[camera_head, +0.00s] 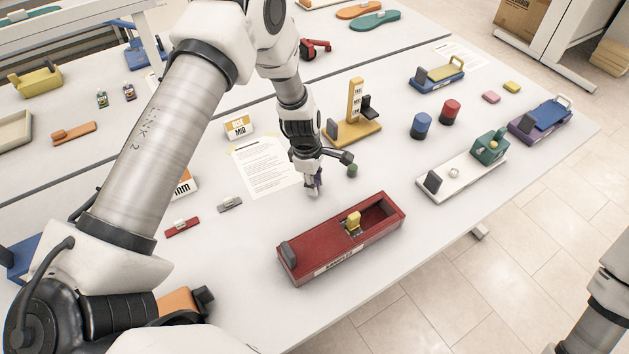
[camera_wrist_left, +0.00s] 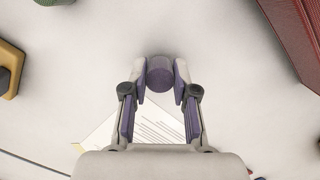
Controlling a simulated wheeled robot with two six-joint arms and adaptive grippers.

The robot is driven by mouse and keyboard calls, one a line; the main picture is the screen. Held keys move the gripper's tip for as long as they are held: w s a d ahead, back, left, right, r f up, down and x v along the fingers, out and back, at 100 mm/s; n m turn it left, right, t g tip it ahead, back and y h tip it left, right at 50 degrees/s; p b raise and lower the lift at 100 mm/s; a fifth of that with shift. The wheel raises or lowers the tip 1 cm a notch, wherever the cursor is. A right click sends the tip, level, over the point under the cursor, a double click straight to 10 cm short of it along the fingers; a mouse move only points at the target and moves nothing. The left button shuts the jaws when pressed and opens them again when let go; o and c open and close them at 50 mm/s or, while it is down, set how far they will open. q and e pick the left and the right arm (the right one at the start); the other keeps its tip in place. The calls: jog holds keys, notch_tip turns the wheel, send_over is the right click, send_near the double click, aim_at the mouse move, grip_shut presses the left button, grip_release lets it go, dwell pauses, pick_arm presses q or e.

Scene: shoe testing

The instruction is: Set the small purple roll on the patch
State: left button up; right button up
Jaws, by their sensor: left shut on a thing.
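The small purple roll (camera_wrist_left: 160,75) sits between the fingers of my left gripper (camera_head: 314,187), which is shut on it. In the head view the gripper points down over the white table, just behind the dark red box, and the roll is mostly hidden by the fingers. In the left wrist view the roll's round end faces the camera, with pale table around it. I cannot make out a marked patch with certainty in either view.
A dark red open box (camera_head: 305,262) stands in front of the gripper. A small green roll (camera_head: 352,171) is close on its right. A printed sheet (camera_head: 266,169) lies to its left, a yellow stand (camera_head: 362,133) behind. Blue (camera_head: 421,127) and red (camera_head: 450,112) cylinders stand further right.

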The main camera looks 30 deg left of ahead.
pick_arm(q)
jog(key=shift+f, duration=0.5)
jog(key=o, duration=0.9)
jog(key=shift+r, duration=0.1)
notch_tip(320, 180, up, 12)
jog(key=a, duration=0.1)
jog(key=shift+s+a, duration=0.2)
jog(key=shift+a, duration=0.05)
jog(key=shift+f, duration=0.2)
